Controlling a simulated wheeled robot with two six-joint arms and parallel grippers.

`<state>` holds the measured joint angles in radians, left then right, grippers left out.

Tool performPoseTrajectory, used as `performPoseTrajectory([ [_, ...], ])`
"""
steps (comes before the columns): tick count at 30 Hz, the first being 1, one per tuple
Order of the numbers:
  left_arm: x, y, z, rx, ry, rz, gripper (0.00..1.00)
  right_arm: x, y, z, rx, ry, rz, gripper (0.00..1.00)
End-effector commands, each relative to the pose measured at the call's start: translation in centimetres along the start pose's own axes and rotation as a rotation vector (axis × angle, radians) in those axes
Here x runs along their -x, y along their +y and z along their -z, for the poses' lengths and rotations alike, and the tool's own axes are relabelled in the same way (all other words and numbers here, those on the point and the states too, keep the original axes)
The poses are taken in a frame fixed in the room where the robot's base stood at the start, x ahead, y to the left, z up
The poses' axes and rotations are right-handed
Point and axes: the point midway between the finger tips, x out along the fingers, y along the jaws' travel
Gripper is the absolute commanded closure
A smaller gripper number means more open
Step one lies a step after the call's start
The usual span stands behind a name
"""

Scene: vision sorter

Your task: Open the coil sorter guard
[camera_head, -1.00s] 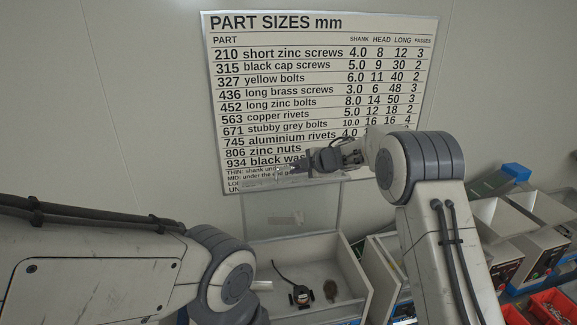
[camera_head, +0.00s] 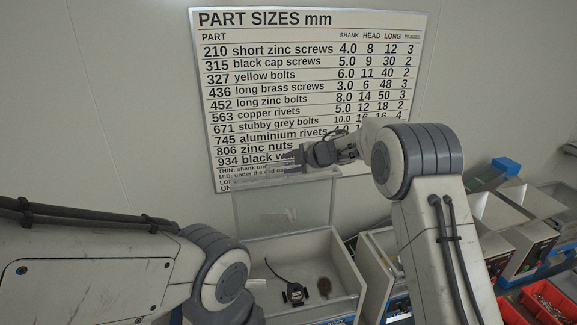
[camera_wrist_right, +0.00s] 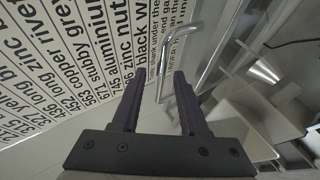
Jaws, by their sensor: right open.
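The coil sorter guard (camera_head: 283,208) is a clear panel with a pale frame. It stands raised, nearly upright, at the back of an open pale box (camera_head: 347,262). My right gripper (camera_head: 287,157) is just above the guard's top edge, in front of the wall chart.
Inside the box lie a small black device with a cable (camera_head: 296,293) and a brown oval thing (camera_head: 324,287). The part-size chart (camera_head: 300,20) hangs behind on the wall. More pale machines and red bins (camera_head: 548,300) stand at the right.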

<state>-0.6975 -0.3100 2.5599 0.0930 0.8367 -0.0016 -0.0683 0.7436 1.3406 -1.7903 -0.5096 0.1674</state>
Motion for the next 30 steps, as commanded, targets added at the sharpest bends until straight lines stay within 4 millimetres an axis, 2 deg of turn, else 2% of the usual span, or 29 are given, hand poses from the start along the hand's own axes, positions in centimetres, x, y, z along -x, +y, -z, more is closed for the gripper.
performPoseTrajectory([
  [1,-0.8,-0.1,0.0,0.000,0.000,0.000,1.00,0.8,-0.2,-0.1,0.001,-0.002,-0.003,0.56],
  [9,-2.7,-0.2,-0.1,-0.001,0.001,0.000,1.00,6.1,-0.1,-0.1,0.001,-0.003,-0.004,0.56],
  [15,-3.1,-0.2,-0.1,-0.002,0.001,0.000,1.00,8.5,0.0,0.0,0.001,-0.002,-0.003,0.56],
  [26,-3.1,-0.2,-0.1,-0.002,0.001,0.000,1.00,9.0,0.0,0.0,-0.001,-0.002,-0.001,0.56],
  [30,-3.8,-0.3,-0.2,-0.002,0.001,0.000,1.00,8.7,0.0,0.7,-0.024,-0.011,-0.024,0.56],
])
